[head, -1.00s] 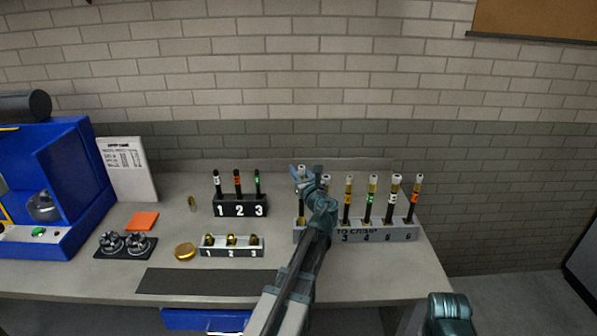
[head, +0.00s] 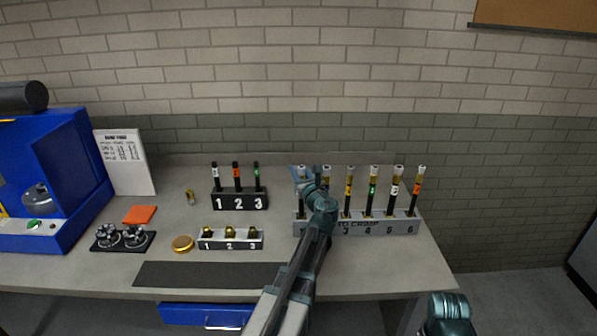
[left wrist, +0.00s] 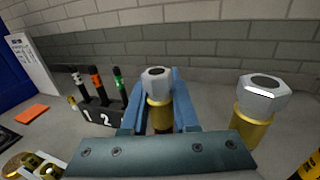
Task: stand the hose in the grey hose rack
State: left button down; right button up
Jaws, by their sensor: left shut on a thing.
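The grey hose rack (head: 405,230) stands at the right of the bench, with several upright hoses in a row. My left gripper (head: 306,178) is at the rack's left end, shut on the leftmost hose (head: 301,172). In the left wrist view, this hose's silver hex nut and brass collar (left wrist: 159,114) show between the blue fingers (left wrist: 158,105). The hose looks upright, with its lower part at the rack's left end; how deep it sits I cannot tell. A neighbouring hose (left wrist: 252,115) stands just right of the gripper.
A black numbered holder (head: 240,202) with three banded hoses stands to the left. In front of it is a numbered fitting holder (head: 231,243). A brass disc (head: 183,244), an orange pad (head: 139,215) and a blue machine (head: 60,170) lie further left. A dark mat (head: 205,274) is clear.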

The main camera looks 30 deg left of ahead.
pick_arm(q)
jog(key=shift+f, duration=0.1)
jog(key=c, duration=0.6)
grip_release()
jog(key=v, duration=1.3)
jog(key=shift+s+d, duration=0.25)
jog(key=shift+d, duration=0.1)
jog(key=s+d+f+n+g+h, duration=0.2)
jog(key=d+f+n, duration=0.1)
jog(key=f+n, duration=0.1)
jog(key=s+d+f+n+g+h, duration=0.1)
jog(key=s+d+f+n+g, duration=0.1)
jog(key=s+d+f+n, duration=0.1)
jog(key=s+d+f+n+g+h, duration=0.2)
jog(key=d+f+n, duration=0.3)
jog(key=f+n, duration=0.2)
jog(key=shift+s+d+f+h, duration=0.2)
jog(key=shift+s+f+h, duration=0.1)
jog(key=shift+f, duration=0.1)
jog(key=s+d+f+n+g+h, duration=0.3)
jog(key=s+d, duration=0.3)
jog(key=d, duration=0.2)
jog(key=s+d+f+n+g+h, duration=0.3)
jog(key=s+d+f+n, duration=0.1)
jog(key=d, duration=0.5)
jog(key=shift+s+n+h, duration=0.4)
jog(key=shift+s+n, duration=0.3)
jog(key=shift+s, duration=0.5)
